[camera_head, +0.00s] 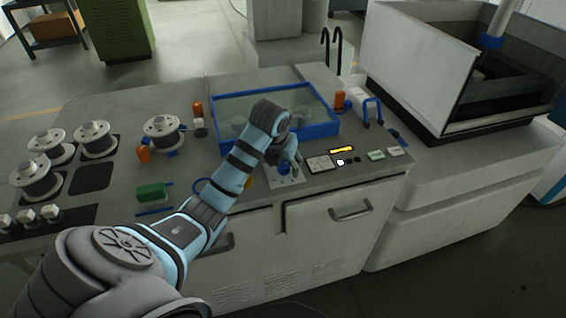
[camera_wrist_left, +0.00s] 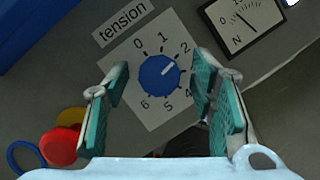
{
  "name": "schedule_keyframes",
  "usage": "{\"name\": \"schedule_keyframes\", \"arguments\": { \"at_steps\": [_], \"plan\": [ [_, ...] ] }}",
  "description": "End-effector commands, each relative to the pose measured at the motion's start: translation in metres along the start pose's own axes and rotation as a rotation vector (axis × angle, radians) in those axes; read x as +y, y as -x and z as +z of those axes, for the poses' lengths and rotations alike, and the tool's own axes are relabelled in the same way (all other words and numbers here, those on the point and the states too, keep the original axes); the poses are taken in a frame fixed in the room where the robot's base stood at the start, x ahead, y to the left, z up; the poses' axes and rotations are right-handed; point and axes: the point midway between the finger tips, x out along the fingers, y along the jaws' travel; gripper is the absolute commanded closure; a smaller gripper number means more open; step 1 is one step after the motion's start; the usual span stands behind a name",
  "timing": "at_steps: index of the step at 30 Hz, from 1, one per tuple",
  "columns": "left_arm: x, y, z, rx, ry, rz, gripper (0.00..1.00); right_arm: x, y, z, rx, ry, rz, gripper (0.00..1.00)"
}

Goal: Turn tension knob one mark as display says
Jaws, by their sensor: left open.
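The blue tension knob (camera_wrist_left: 160,78) sits on a white dial plate (camera_wrist_left: 150,112) under a "tension" label (camera_wrist_left: 123,24). Its white pointer line points up and right, toward the mark by 2. Numbers 0, 1, 2, 4, 5 and 6 show; the spot for 3 is hidden by a finger. My left gripper (camera_wrist_left: 160,66) is open, with one finger on each side of the knob and gaps between. In the head view the left gripper (camera_head: 292,158) is over the dial plate, by the knob (camera_head: 284,169). The amber display (camera_head: 341,150) is lit, but its text is too small to read. My right gripper is not in view.
A gauge (camera_wrist_left: 243,20) marked N is right of the dial. A red button (camera_wrist_left: 58,146) on a yellow base and a blue ring (camera_wrist_left: 24,158) lie left. A blue-framed tray (camera_head: 318,131) is behind the arm. Spools (camera_head: 162,133) and a green block (camera_head: 151,193) stand left.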

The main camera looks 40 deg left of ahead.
Motion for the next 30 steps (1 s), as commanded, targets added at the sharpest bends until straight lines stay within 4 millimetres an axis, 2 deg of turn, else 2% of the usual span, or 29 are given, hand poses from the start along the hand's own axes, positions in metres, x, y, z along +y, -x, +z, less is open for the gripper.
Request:
{"name": "schedule_keyframes", "arguments": {
  "at_steps": [6, 10, 14, 17, 19, 24, 30],
  "plan": [
    [0.0, 0.0, 0.0, 0.0, -0.005, -0.001, 0.49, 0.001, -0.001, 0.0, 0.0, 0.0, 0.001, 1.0],
    [0.002, -0.004, -0.001, -0.001, -0.097, -0.037, 0.49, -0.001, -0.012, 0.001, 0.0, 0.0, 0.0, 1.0],
    [0.005, -0.009, -0.002, -0.002, -0.363, -0.146, 0.49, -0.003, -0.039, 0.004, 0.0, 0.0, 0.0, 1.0],
    [0.006, -0.011, -0.002, -0.002, -0.626, -0.261, 0.49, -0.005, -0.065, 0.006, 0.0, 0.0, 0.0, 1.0],
    [0.01, 0.018, 0.003, -0.003, -0.651, -0.267, 0.49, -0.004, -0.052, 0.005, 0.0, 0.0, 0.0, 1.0],
    [0.023, 0.072, 0.009, -0.002, -0.648, -0.264, 0.49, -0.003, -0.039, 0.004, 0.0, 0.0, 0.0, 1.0],
    [0.037, 0.136, 0.016, 0.0, -0.646, -0.264, 0.49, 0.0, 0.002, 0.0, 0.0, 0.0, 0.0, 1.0]
  ]
}}
